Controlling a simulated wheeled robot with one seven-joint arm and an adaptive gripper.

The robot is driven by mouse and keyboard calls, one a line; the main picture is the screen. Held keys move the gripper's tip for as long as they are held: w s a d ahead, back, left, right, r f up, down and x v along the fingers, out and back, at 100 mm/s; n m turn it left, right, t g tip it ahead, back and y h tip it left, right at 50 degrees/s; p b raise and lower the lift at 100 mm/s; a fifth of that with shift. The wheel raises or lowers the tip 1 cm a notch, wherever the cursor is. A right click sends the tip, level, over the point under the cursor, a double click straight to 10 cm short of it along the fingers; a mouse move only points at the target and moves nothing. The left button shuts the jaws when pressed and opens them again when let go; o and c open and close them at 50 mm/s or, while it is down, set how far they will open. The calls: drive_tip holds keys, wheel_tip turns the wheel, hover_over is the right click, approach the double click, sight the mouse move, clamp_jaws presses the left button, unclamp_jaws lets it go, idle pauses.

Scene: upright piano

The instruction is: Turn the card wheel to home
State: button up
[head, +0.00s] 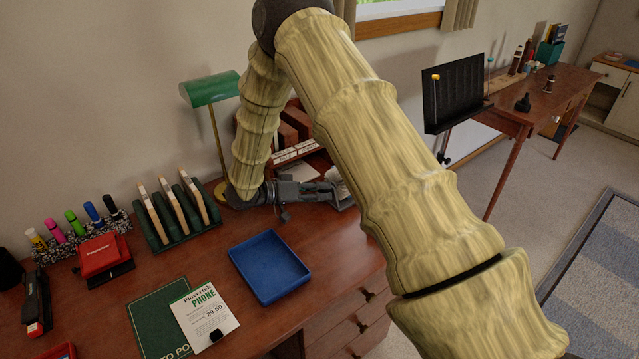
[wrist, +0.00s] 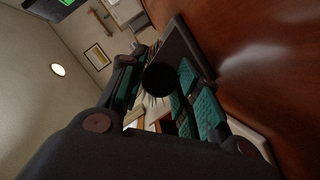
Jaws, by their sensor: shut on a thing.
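The card wheel (head: 342,187) stands on the desk near its right back part. In the head view only a bit of it shows, behind my gripper (head: 318,189) and partly hidden by my arm. In the wrist view a round black knob (wrist: 158,78) sits between my fingers, with the pale card edges of the card wheel (wrist: 151,100) just behind it. My gripper (wrist: 160,88) is shut on this knob, with teal pads on either side. Which card faces front cannot be read.
A blue tray (head: 268,266) lies on the desk in front of my gripper. A green lamp (head: 210,90) and a desk organizer with labelled drawers (head: 297,150) stand behind. A green rack (head: 178,222) stands left. Bare desk lies right of the tray.

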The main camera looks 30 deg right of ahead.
drive_tip(key=shift+w+r+n+g+h+p, duration=0.1)
drive_tip(key=shift+r+n+g+h+p, duration=0.15)
drive_tip(key=shift+n+g+p, duration=0.6)
drive_tip(key=shift+f+n+h+p, duration=0.2)
drive_tip(key=shift+n+h+p, duration=0.15)
drive_tip(key=shift+n+p, duration=0.8)
drive_tip(key=n+g+h, duration=0.1)
drive_tip(key=n, duration=0.2)
drive_tip(key=shift+f+n+p, duration=0.15)
drive_tip(key=shift+n+p, duration=0.15)
drive_tip(key=shift+p, duration=0.05)
drive_tip(key=shift+n+g+h, duration=0.25)
drive_tip(key=shift+n+h, duration=0.35)
drive_tip(key=shift+n, duration=0.7)
drive_tip(key=o, duration=1)
drive_tip(key=shift+f, duration=0.1)
